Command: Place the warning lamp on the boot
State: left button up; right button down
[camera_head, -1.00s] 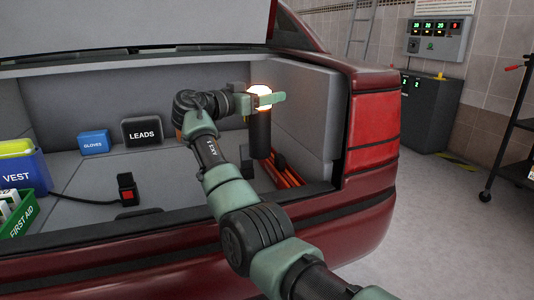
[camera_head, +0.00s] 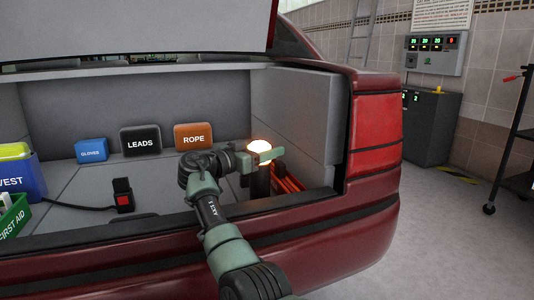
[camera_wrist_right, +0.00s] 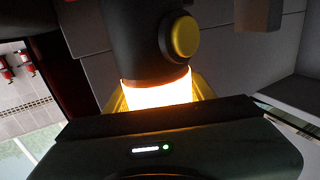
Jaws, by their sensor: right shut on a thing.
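The warning lamp (camera_head: 264,146) has a glowing white-orange head above a dark cylindrical body. My right gripper (camera_head: 258,154) is shut on it near the glowing head, at the right side of the open boot (camera_head: 180,204). In the right wrist view the lamp's lit band (camera_wrist_right: 158,93) shows close to my gripper, with a dark body and a yellow button beyond it. My left gripper is not in view.
Orange-red rods (camera_head: 290,179) lie beside the lamp at the right wall. A rope box (camera_head: 193,136), a leads box (camera_head: 141,140), a blue gloves box (camera_head: 91,150) and a black device with a red button (camera_head: 123,195) sit further left. A green first aid crate (camera_head: 14,216) stands at far left.

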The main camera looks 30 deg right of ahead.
jog(key=shift+r, duration=0.1)
jog(key=c, duration=0.5)
grip_release()
jog(key=shift+a, duration=0.3)
jog(key=a+p, duration=0.1)
jog(key=a, duration=0.2)
jog(key=s+a+p, duration=0.1)
jog(key=a, duration=0.3)
jog(key=shift+s, duration=0.15)
jog(key=shift+d, duration=0.1)
